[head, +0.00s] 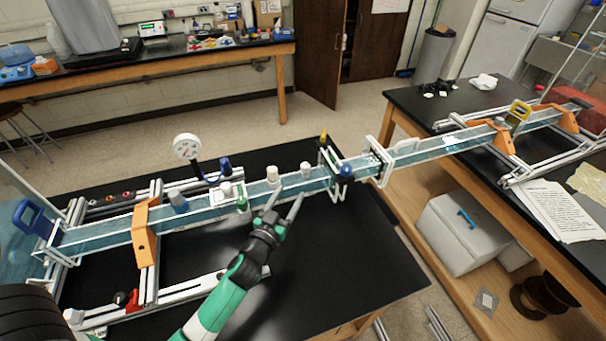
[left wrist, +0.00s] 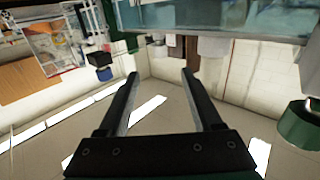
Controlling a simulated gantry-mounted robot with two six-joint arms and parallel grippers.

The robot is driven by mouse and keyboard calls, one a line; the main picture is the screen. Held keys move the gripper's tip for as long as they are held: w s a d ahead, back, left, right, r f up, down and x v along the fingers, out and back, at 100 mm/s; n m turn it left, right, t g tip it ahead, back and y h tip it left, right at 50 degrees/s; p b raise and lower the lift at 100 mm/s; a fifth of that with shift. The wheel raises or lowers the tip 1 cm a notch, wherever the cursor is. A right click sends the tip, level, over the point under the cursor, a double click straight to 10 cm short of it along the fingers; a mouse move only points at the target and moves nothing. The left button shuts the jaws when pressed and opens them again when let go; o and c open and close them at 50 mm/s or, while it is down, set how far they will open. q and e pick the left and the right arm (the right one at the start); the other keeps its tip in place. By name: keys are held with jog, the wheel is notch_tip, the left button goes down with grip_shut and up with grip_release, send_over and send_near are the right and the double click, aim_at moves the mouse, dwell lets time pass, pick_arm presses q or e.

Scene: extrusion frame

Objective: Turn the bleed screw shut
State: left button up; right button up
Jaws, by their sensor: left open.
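A long clear channel with bluish water (head: 190,213) runs across the black table, with several small fittings along it. These include white caps (head: 272,174), a green fitting (head: 241,204) and a blue knob (head: 346,172). I cannot tell which of them is the bleed screw. My left gripper (head: 287,194) is open and empty, with its fingers apart at the near side of the channel. In the left wrist view the open fingers (left wrist: 160,75) hold nothing. A green cylinder (left wrist: 300,132) shows at that view's right edge. My right gripper is not in view.
A round white gauge (head: 187,147) stands behind the channel. Orange supports (head: 145,232) and aluminium rails (head: 190,289) lie to the left. The black tabletop (head: 345,265) is clear at the front right. A second table stands on the right.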

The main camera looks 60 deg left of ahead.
aim_at(304, 170)
pick_arm(q)
jog(key=x, duration=1.1)
jog(key=shift+w+a, duration=0.15)
